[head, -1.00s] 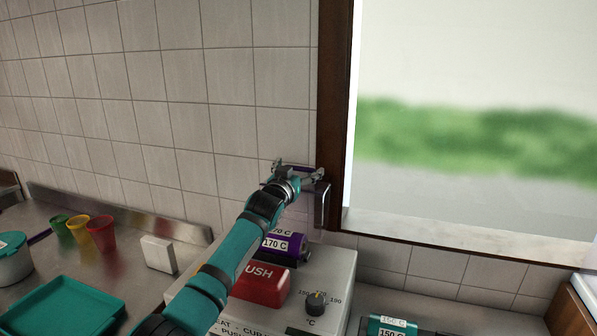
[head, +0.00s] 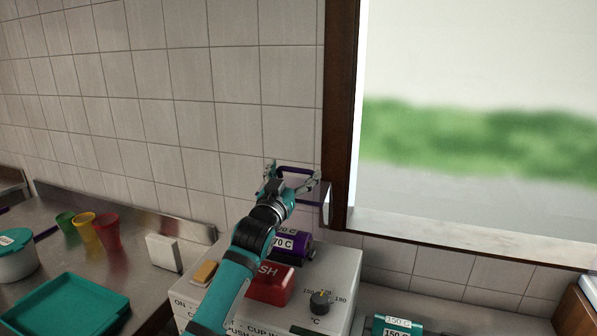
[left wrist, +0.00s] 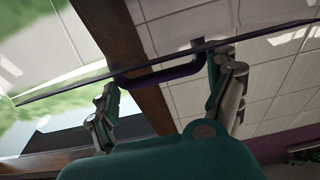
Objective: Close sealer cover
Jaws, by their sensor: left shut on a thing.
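The sealer (head: 340,275) is a white box on the counter with a red push button (head: 268,287), a dark dial (head: 321,302) and a purple cylinder marked 170 C. Its cover stands raised at the back by the wall, seen nearly edge-on. The cover's purple handle (head: 297,170) shows between my left fingers. In the left wrist view the handle (left wrist: 165,74) runs across between the fingers, joined to the cover's thin dark edge (left wrist: 262,37). My left gripper (head: 292,182) is shut on the handle. My right gripper is not in view.
A tiled wall and a dark wooden window frame (head: 337,120) stand close behind the cover. Green, yellow and red cups (head: 107,232), a white block (head: 163,252) and a teal tray (head: 70,305) are on the left counter. A teal unit marked 150 C (head: 390,328) is at right.

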